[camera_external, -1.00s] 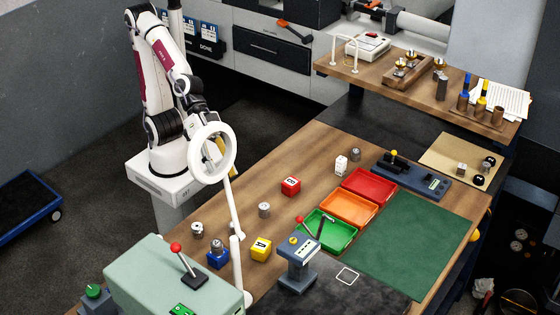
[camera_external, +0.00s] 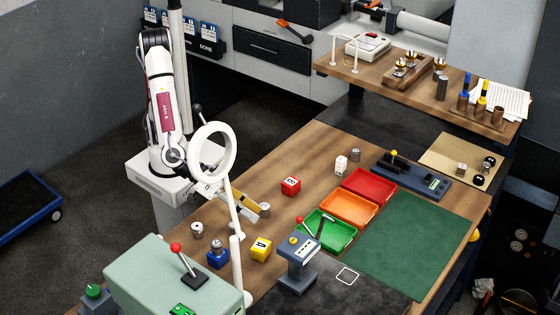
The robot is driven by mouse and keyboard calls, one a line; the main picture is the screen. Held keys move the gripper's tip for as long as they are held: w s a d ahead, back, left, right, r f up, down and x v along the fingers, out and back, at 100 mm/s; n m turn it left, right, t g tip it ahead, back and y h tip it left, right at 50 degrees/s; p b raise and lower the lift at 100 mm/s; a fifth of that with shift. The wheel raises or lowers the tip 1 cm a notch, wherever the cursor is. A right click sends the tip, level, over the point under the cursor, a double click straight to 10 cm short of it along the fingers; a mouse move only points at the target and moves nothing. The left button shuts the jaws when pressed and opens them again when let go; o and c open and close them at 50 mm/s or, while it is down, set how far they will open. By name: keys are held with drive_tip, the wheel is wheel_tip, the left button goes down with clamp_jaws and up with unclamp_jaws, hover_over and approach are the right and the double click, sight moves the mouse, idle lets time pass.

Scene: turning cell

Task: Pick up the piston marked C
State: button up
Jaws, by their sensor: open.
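Small grey metal pistons stand on the wooden bench: one (camera_external: 265,211) left of centre, one (camera_external: 197,230) further left, one (camera_external: 217,246) at the blue block, and one (camera_external: 356,155) toward the back. Any letters on them are too small to read, so I cannot tell which is marked C. My gripper (camera_external: 252,203) is open, low over the bench, with its tan fingers pointing right, close beside the left-of-centre piston. The fingers partly overlap that piston in the picture; I cannot tell whether they touch it. The ring lamp's stand hides part of my gripper.
A white ring lamp (camera_external: 232,158) stands in front of my wrist. Red (camera_external: 290,186), yellow (camera_external: 261,250) and blue (camera_external: 217,261) blocks lie nearby. Green (camera_external: 329,246), orange (camera_external: 372,216) and red (camera_external: 391,195) trays sit to the right. A grey lever press (camera_external: 298,268) stands in front.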

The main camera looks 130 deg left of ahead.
sight(264, 210)
drive_tip(key=s+f+y, duration=0.1)
drive_tip(key=s+a+f+g+y, duration=0.1)
drive_tip(key=f, duration=0.1)
drive_tip(key=s+f+n+y, duration=0.1)
drive_tip(key=shift+a+f+g, duration=0.2)
drive_tip(key=shift+a+g, duration=0.1)
drive_tip(key=shift+a, duration=0.1)
drive_tip(key=s+y, duration=0.1)
drive_tip(key=s+a+f+g+y, duration=0.1)
drive_tip(key=s, duration=0.1)
drive_tip(key=s+a+f+y, duration=0.1)
drive_tip(key=s, duration=0.1)
drive_tip(key=shift+s+f+n+g+y, duration=0.15)
drive_tip(key=shift+f+n+g+y, duration=0.15)
drive_tip(key=shift+n+y, duration=0.1)
drive_tip(key=shift+s+a+y, duration=0.1)
drive_tip(key=shift+s+y, duration=0.2)
drive_tip(key=shift+s, duration=0.25)
drive_tip(key=shift+w+a, duration=0.1)
drive_tip(key=shift+x, duration=1.25)
drive_tip(key=shift+g, duration=0.3)
drive_tip(key=shift+x, duration=2.55)
drive_tip(key=shift+a+r, duration=0.1)
drive_tip(key=shift+r, duration=0.05)
drive_tip(key=shift+c, duration=0.3)
